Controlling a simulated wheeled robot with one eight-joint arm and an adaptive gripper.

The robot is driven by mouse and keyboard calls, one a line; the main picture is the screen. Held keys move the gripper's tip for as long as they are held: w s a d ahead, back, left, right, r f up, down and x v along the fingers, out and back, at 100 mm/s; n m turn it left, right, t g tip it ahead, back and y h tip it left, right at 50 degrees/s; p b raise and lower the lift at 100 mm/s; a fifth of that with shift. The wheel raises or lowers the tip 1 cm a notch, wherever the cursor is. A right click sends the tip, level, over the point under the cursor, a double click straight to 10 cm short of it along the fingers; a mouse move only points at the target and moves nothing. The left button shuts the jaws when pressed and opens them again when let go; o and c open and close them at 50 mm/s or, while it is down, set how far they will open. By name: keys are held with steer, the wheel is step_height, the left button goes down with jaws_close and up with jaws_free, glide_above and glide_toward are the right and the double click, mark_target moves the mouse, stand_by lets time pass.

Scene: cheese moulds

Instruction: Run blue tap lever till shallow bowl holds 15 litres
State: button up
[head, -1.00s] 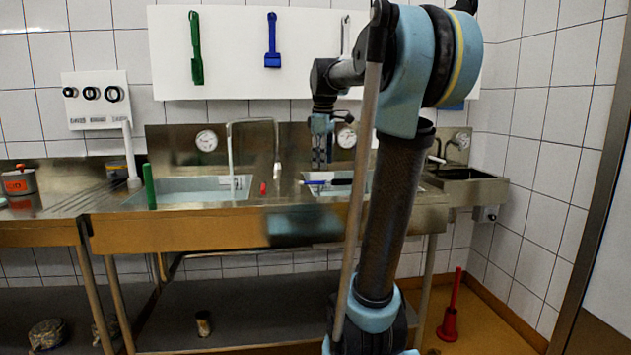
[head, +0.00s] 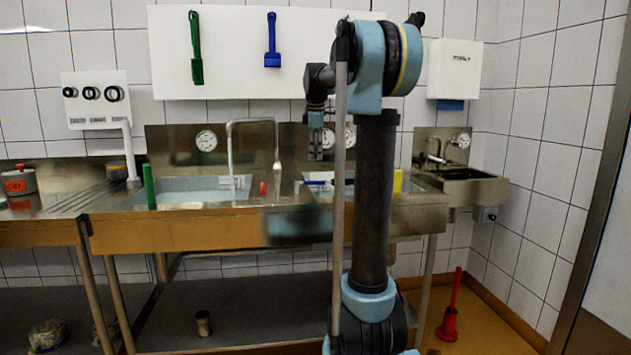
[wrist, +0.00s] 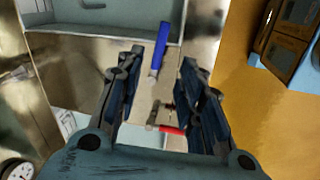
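The blue lever (wrist: 162,45) shows in the wrist view, ahead between my open fingertips, with no clear contact. It also shows in the head view (head: 318,182) at the front of the right basin. A red lever (wrist: 172,130) lies nearer, between the fingers in the wrist view, and sits left of the blue one in the head view (head: 263,188). My gripper (head: 315,156) hangs empty above the right basin. The left basin (head: 185,184) holds pale bluish contents. I cannot tell which basin is the shallow bowl. Dials (head: 206,141) stand behind the basins; their readings are too small.
A green upright handle (head: 150,187) stands at the left basin and a yellow upright piece (head: 397,182) at the right. A small sink (head: 475,187) is at the far right. A red plunger-like tool (head: 450,310) stands on the floor.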

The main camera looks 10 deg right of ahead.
steer(key=f, duration=0.3)
steer(key=w+f, duration=0.1)
steer(key=f, duration=0.3)
steer(key=w+f, duration=0.1)
steer(key=f, duration=0.3)
steer(key=shift+w+d, duration=0.1)
steer(key=shift+d, duration=0.1)
jaws_close()
